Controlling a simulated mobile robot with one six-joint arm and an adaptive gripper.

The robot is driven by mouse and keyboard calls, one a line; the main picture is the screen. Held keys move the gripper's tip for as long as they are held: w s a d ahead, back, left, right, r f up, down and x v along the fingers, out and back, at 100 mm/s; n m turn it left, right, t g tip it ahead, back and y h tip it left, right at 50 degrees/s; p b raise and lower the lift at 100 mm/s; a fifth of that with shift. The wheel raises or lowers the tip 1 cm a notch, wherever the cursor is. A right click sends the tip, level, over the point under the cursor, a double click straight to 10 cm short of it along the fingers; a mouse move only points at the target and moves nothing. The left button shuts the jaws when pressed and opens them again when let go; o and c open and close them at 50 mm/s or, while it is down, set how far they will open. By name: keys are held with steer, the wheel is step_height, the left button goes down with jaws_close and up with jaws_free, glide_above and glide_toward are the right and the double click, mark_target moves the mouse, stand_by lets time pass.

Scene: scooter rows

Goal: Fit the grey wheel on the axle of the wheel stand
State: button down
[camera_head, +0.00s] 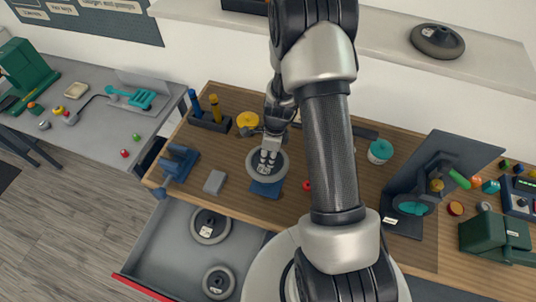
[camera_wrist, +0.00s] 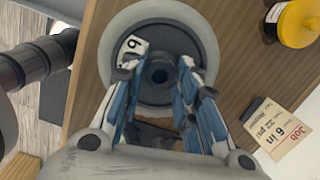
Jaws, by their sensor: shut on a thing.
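The grey wheel (camera_wrist: 168,36), with a pale tyre, dark hub and numbered white label, fills the top middle of the wrist view. It also shows in the head view (camera_head: 252,166), over a blue base (camera_head: 267,190) on the wooden bench, apparently the wheel stand. My gripper (camera_head: 267,160) points down at the wheel's middle. In the wrist view my gripper (camera_wrist: 160,78) has its fingers either side of the central hub, shut on the wheel. The wheel hides most of the stand. I cannot tell whether the axle is inside the hub hole.
An open drawer (camera_head: 160,262) in front holds two wheels (camera_head: 210,240). Another dark wheel (camera_head: 437,40) lies on the back shelf. A blue vise (camera_head: 178,163) and grey block (camera_head: 214,182) are left. A job card (camera_wrist: 278,128) and yellow pot (camera_wrist: 298,24) are near the wheel.

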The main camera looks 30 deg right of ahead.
steer(key=shift+f+b, duration=3.2)
steer(key=shift+f, duration=1.3)
stand_by(0.8)
steer(key=c, duration=1.2)
jaws_free()
steer(key=shift+o, duration=0.2)
steer(key=r, duration=0.8)
steer(key=s+d+r, duration=0.1)
steer(key=r, duration=0.3)
steer(key=shift+d, duration=0.1)
steer(key=shift+w, duration=0.1)
